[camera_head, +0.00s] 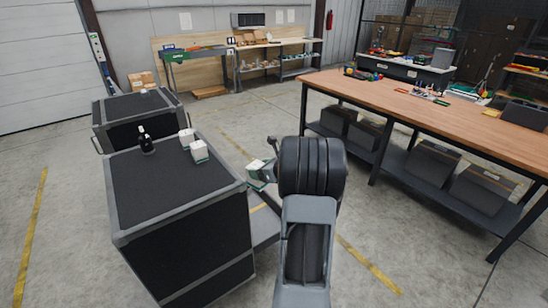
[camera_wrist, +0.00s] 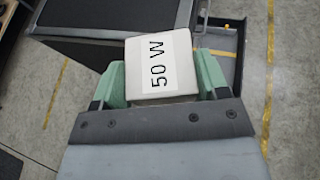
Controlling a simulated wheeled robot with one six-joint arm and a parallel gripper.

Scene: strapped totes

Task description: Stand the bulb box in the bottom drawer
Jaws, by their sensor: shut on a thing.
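In the head view, the bulb box (camera_head: 256,164) and my gripper (camera_head: 262,175) show to the right of the near black cabinet, partly hidden by my arm. The bottom drawer (camera_head: 264,230) stands out from the cabinet's right side, low down. It also shows in the wrist view (camera_wrist: 238,72), beyond the box and partly covered by it. The box is above the drawer's level; its exact height cannot be told.
The near cabinet (camera_head: 170,185) carries a black bottle (camera_head: 146,143) and two white boxes (camera_head: 194,146) on top. Another black cabinet (camera_head: 135,110) stands behind it. A long wooden workbench (camera_head: 440,110) with grey totes below is at the right. The floor between is clear.

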